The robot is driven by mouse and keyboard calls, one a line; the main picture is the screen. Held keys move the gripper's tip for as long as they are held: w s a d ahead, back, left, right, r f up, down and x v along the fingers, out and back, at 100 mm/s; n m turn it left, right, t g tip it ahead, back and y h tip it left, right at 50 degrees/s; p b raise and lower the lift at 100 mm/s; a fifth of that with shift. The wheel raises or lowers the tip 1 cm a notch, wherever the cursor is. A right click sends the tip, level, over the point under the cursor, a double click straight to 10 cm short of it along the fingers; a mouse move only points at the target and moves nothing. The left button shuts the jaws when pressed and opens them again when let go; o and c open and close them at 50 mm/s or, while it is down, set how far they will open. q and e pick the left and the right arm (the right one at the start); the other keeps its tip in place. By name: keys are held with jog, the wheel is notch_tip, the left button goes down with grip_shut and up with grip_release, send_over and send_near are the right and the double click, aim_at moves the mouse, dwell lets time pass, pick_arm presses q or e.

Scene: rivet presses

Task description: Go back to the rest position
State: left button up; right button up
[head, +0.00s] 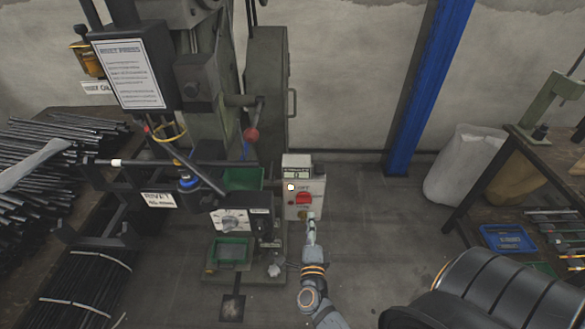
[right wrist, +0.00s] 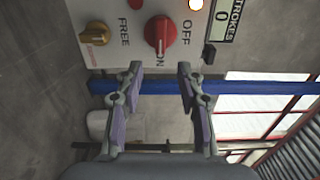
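My right gripper (head: 310,222) is in front of the white control box (head: 291,212), just below the red knob (head: 303,198) in the head view. In the right wrist view its two fingers (right wrist: 160,70) are spread apart with nothing between them. The fingertips point at the box panel, near the red knob (right wrist: 160,34) marked OFF and ON. A yellow knob (right wrist: 94,35) marked FREE and a strokes counter (right wrist: 222,18) reading 0 also show. A white lamp (right wrist: 196,4) looks lit.
The rivet press (head: 190,90) stands left of the box, with dark rods (head: 45,150) further left. A blue post (head: 425,85) rises behind. A bench with a blue tray (head: 507,238) is at the right. Bare floor (head: 375,225) lies between.

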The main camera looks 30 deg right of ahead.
jog(key=s+a+f+n+g+y+p, duration=0.3)
jog(key=s+a+f+n+y, duration=0.15)
jog(key=f+n, duration=0.5)
jog(key=s+a+f+n+g+y+p, duration=0.25)
jog(key=s+f+n+y, duration=0.35)
jog(key=f, duration=0.7)
jog(key=s+d+f+n+g+h+p, duration=0.1)
jog(key=s+f+n+g, duration=0.3)
jog(key=s, duration=0.7)
jog(key=s+d+f+n+g+p, duration=0.2)
jog(key=s+d+f+n+g, duration=0.2)
jog(key=s, duration=0.8)
notch_tip(320, 180, down, 2)
jog(key=shift+s+d+f+n+h, duration=0.15)
jog(key=shift+s+f+n+h, duration=0.15)
jog(key=shift+n, duration=0.35)
